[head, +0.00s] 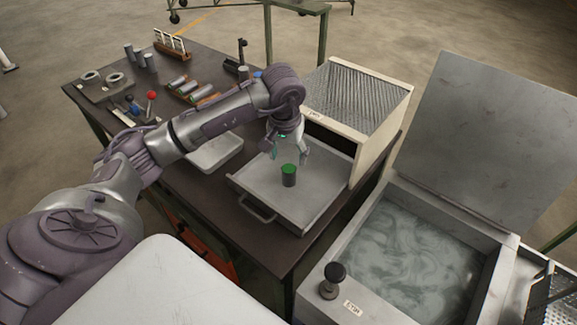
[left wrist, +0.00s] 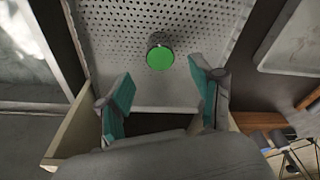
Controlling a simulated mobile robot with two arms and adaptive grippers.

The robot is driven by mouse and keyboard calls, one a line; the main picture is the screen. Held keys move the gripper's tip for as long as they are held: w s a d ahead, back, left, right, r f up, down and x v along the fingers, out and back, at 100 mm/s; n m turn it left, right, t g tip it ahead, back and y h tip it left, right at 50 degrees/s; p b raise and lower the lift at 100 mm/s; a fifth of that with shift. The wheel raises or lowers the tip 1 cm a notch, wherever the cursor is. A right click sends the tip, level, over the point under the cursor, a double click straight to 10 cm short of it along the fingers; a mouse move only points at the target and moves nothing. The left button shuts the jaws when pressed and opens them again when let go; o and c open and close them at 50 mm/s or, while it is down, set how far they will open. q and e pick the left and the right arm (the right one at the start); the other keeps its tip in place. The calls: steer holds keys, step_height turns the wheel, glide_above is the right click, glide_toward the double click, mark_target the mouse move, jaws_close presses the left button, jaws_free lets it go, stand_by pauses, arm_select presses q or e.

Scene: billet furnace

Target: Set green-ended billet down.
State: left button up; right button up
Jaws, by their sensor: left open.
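The green-ended billet (head: 289,176) stands upright on the pulled-out tray (head: 318,207), its green end facing up. In the left wrist view its green top (left wrist: 160,58) shows beyond the fingertips, over the perforated tray floor (left wrist: 115,25). My left gripper (head: 290,150) is above and just behind the billet in the head view. Its fingers (left wrist: 163,88) are spread wide, with nothing between them, and apart from the billet. My right gripper is in neither view.
The furnace box (head: 357,95) stands behind the tray. A tank of cloudy liquid (head: 415,250) with a raised lid (head: 490,140) is at the right. A pale empty tray (head: 215,150) and a rack of several billets (head: 192,90) are on the dark table.

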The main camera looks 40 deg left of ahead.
arm_select(q)
step_height(320, 180, up, 7)
steer(key=b, duration=0.1)
steer(key=shift+s+d+f, duration=0.15)
steer(key=shift+s+f, duration=0.05)
steer(key=shift+s, duration=0.25)
